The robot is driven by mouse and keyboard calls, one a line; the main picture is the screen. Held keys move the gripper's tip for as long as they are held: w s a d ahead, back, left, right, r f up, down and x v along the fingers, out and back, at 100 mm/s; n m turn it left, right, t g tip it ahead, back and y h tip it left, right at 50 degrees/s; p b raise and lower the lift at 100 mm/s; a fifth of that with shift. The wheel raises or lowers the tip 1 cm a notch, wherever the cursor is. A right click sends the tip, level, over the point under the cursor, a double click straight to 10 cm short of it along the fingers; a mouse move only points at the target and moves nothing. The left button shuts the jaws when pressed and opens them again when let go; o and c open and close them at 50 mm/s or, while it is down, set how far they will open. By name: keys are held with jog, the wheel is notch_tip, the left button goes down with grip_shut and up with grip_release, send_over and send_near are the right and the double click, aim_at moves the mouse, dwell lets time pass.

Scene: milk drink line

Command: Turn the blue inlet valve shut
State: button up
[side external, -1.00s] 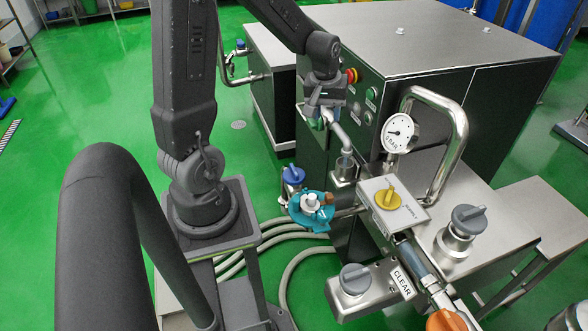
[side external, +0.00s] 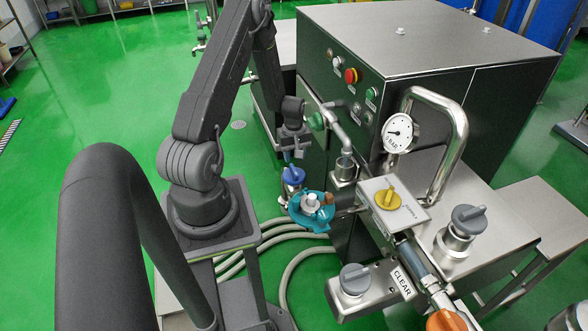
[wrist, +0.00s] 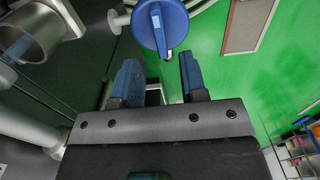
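The blue inlet valve (side external: 293,175) is a round blue knob on the pipework at the near left corner of the steel machine. My gripper (side external: 289,156) is just above the knob in the side view. In the wrist view my gripper (wrist: 158,75) has its two blue fingers apart with nothing between them. The knob lies beyond the fingertips and is not between them.
A teal part (side external: 311,210) with a white top sits beside the blue knob. Pale hoses (side external: 275,233) run below. Green floor is open to the left.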

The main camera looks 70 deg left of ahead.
aim_at(294, 169)
notch_tip(294, 169, down, 6)
jog(key=shift+f, duration=0.2)
grip_shut()
dwell(0.4)
